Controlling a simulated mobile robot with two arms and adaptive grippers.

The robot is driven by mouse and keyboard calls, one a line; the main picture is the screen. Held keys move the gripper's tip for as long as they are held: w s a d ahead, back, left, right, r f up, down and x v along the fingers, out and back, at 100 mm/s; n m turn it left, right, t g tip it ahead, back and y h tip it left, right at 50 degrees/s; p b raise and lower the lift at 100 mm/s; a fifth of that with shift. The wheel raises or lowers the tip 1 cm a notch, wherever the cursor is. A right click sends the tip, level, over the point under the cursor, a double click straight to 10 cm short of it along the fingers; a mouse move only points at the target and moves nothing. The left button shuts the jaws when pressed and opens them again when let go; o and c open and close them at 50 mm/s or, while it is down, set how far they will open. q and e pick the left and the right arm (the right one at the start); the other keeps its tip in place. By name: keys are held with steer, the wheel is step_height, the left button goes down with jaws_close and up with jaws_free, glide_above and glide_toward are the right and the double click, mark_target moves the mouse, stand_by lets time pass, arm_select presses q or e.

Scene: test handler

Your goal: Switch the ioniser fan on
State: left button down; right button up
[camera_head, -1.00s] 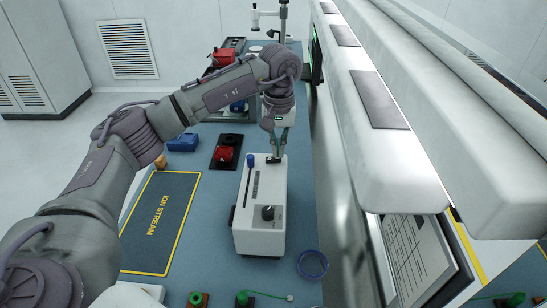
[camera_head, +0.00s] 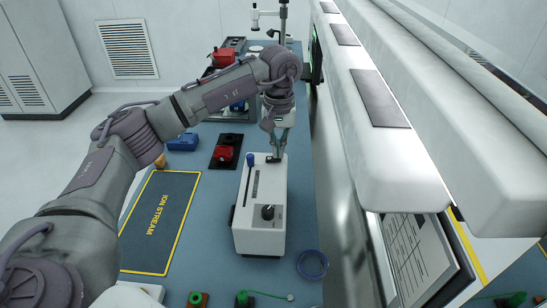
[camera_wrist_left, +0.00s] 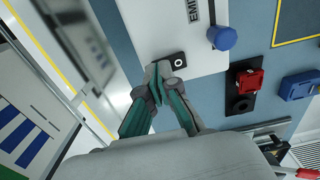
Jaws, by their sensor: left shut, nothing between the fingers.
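A small black switch with a white round mark (camera_wrist_left: 177,60) sits on the box's edge in the left wrist view. My left gripper (camera_head: 276,158) is shut and empty, pointing down at the box's far end. In the left wrist view its fingertips (camera_wrist_left: 164,72) are right beside the switch and partly cover it. I cannot tell whether they touch it. My right gripper is not in view.
A dark ION STREAM mat (camera_head: 163,222) lies left of the box. A red part on a black plate (camera_head: 223,153) and a blue block (camera_head: 183,142) stand farther back. A blue ring (camera_head: 312,264) lies near right. The large white machine (camera_head: 385,150) borders the bench's right side.

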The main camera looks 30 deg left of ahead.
arm_select(q)
steer(key=shift+f+b, duration=0.35)
steer(key=shift+f, duration=0.2)
steer(key=shift+r+p, duration=0.6)
steer(key=shift+r, duration=0.25)
steer(key=shift+r+p, duration=1.6)
steer(key=shift+r, duration=1.1)
steer(key=shift+f, duration=0.1)
